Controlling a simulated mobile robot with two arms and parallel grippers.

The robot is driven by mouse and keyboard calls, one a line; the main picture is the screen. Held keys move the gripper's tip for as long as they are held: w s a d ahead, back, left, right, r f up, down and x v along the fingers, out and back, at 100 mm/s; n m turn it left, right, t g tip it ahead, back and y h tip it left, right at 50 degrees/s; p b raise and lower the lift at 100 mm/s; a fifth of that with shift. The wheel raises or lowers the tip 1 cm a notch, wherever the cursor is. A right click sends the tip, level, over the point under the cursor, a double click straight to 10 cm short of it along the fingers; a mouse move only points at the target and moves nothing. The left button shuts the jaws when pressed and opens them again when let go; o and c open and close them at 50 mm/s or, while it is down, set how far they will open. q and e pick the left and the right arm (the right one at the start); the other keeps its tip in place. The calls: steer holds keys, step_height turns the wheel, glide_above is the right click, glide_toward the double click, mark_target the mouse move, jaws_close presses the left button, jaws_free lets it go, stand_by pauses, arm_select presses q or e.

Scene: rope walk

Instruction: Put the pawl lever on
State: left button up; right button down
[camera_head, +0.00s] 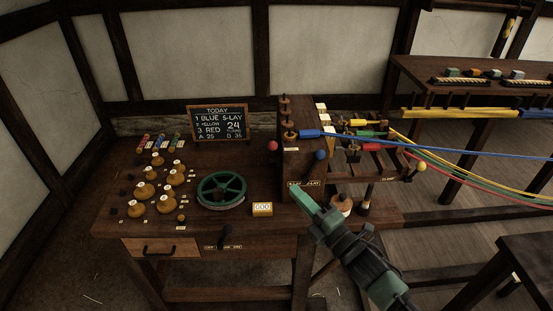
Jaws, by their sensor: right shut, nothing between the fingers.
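A small dark lever (226,233) sits on the front face of the wooden bench (130,228), below the green wheel (221,190). A small label (222,247) is under the lever; its words are too small to read surely. The lever looks roughly upright; I cannot tell its exact setting. No lever in view is clearly marked as the pawl lever. My right gripper (302,198) is shut and empty, in front of the dark wooden post box (301,160), to the right of the lever and apart from it. My left gripper is not in view.
A yellow and white block (262,209) stands between wheel and gripper. Several wooden weights (166,204) stand at the left. Coloured ropes (460,155) run off right. A chalkboard (218,121) stands behind.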

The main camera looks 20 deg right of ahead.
steer(key=p, duration=0.3)
glide_toward(272, 143)
steer(key=w+a+f, duration=0.1)
steer(key=w+a, duration=0.1)
steer(key=a, duration=0.3)
steer(key=w+d, duration=0.1)
steer(key=w+d+p, duration=0.1)
steer(key=w, duration=0.1)
steer(key=shift+w+r, duration=0.15)
steer(key=shift+r, duration=0.05)
steer(key=shift+r, duration=0.1)
steer(key=shift+w+d+r+b, duration=0.15)
steer(key=shift+w+r+b, duration=0.2)
steer(key=shift+w, duration=0.2)
steer(key=shift+w+d+r+b, duration=0.15)
steer(key=shift+w+r+b, duration=0.1)
steer(key=shift+w+r, duration=0.3)
steer(key=shift+w+d+r+b, duration=0.25)
steer(key=shift+w+b, duration=0.25)
steer(key=shift+w, duration=0.2)
steer(key=shift+w+d+r+b, duration=0.1)
steer(key=shift+w+r+b, duration=0.15)
steer(key=shift+w+b, duration=0.35)
steer(key=shift+w+d+r+b, duration=0.2)
steer(key=shift+w+r+b, duration=0.15)
steer(key=shift+w, duration=0.45)
